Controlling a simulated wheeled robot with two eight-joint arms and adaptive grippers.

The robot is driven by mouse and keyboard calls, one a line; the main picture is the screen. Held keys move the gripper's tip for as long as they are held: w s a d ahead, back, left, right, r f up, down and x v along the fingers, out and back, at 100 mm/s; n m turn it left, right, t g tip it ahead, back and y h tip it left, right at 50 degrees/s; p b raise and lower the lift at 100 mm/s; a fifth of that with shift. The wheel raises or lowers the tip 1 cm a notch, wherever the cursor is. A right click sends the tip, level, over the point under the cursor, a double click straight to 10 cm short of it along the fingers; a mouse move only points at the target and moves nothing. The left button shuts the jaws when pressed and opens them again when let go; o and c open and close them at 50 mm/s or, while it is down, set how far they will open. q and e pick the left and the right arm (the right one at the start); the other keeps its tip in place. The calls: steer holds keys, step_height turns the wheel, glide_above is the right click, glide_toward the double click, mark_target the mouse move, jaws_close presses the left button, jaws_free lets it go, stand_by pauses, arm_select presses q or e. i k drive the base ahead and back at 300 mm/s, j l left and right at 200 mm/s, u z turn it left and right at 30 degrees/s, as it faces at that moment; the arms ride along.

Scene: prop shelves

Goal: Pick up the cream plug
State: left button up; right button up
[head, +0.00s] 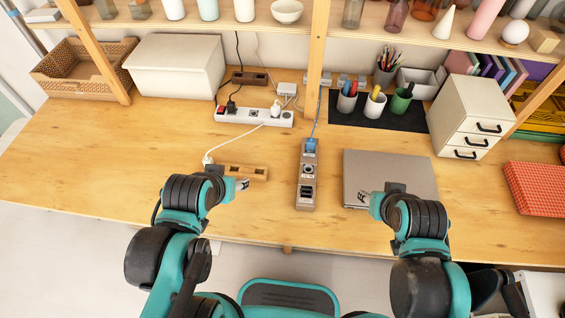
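A small cream-white plug (276,108) stands upright at the right part of the white power strip (253,117), behind my grippers. Which of the two is the cream plug is not certain. My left gripper (243,184) is above the table, just in front of the wooden strip's right end, and appears empty. My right gripper (362,197) is over the left front of the grey laptop (390,172) and appears empty. Their finger gaps are too small to judge.
A black plug (231,106) is in the white strip. A grey-brown power strip (306,185) with a blue plug (311,145) stands between my grippers. A white adapter (287,89), a shelf post (317,60) and pen cups lie behind. The left table is clear.

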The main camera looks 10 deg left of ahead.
mark_target(210, 160)
steer(key=i+j+z, duration=0.1)
steer(key=j+z, duration=0.15)
steer(key=j, duration=0.55)
steer(key=j+z, duration=0.3)
steer(key=j, duration=0.5)
